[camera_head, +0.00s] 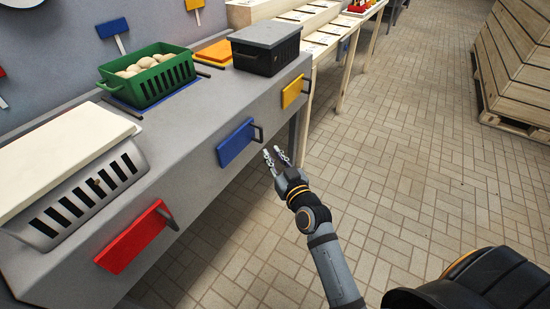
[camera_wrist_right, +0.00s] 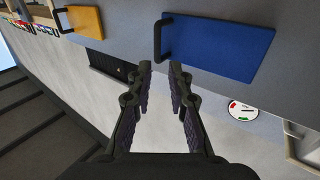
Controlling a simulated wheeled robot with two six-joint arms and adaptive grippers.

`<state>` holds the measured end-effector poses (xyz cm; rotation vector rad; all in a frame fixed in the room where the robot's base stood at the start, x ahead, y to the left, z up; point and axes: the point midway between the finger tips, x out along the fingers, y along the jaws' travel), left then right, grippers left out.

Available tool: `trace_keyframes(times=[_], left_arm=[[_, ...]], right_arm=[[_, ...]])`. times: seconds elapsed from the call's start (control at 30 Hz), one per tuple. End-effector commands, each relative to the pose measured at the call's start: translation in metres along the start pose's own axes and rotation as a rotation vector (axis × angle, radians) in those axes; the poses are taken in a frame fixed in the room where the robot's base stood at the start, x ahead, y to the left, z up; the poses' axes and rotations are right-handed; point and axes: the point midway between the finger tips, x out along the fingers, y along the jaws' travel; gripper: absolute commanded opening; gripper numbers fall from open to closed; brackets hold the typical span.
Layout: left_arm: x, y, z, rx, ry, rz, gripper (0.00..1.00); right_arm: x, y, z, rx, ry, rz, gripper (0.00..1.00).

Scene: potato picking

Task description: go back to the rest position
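My right gripper (camera_head: 276,156) is in front of the grey counter, near the blue drawer panel (camera_head: 236,142) and over the tiled floor. Its two fingers are apart with nothing between them. In the right wrist view the gripper (camera_wrist_right: 161,68) is open and empty. The blue panel (camera_wrist_right: 218,46) shows just beyond the fingertips there, and I see no contact. My left gripper is not in either view.
On the counter (camera_head: 200,115) stand a green crate (camera_head: 152,90) of potatoes, a dark lidded crate (camera_head: 265,60) and a grey crate (camera_head: 75,200) with a cream lid. Handles stick out from the red panel (camera_head: 130,238) and yellow panel (camera_head: 292,92). The tiled floor (camera_head: 400,150) is clear.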

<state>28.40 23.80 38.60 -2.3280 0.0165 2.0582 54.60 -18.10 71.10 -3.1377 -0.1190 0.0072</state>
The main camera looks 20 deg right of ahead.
Motion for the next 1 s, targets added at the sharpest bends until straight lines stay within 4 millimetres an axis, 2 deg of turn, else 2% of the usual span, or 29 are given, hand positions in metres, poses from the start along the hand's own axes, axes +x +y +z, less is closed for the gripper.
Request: trace_keyframes(times=[0.17,0.57,0.67,0.77,0.83,0.87,0.9,1.0], left_arm=[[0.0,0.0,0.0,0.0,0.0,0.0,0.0],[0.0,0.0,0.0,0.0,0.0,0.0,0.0],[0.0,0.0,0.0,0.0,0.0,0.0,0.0],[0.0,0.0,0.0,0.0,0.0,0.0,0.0],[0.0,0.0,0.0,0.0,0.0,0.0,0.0],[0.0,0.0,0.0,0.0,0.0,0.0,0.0],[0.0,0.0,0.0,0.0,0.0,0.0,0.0],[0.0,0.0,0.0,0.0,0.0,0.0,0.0]], right_arm=[[-0.013,0.0,0.0,0.0,0.0,0.0,0.19],[-0.013,0.0,0.0,-0.001,0.0,0.0,0.19],[-0.014,-0.002,0.007,0.0,-0.023,-0.01,0.19],[-0.021,-0.01,0.046,-0.001,-0.149,-0.056,0.19],[-0.036,-0.016,0.096,0.003,-0.314,-0.101,0.19],[-0.045,-0.018,0.119,0.005,-0.397,-0.117,0.19],[-0.061,-0.018,0.15,0.01,-0.513,-0.132,0.19],[-0.105,-0.013,0.214,0.019,-0.772,-0.135,0.19]])
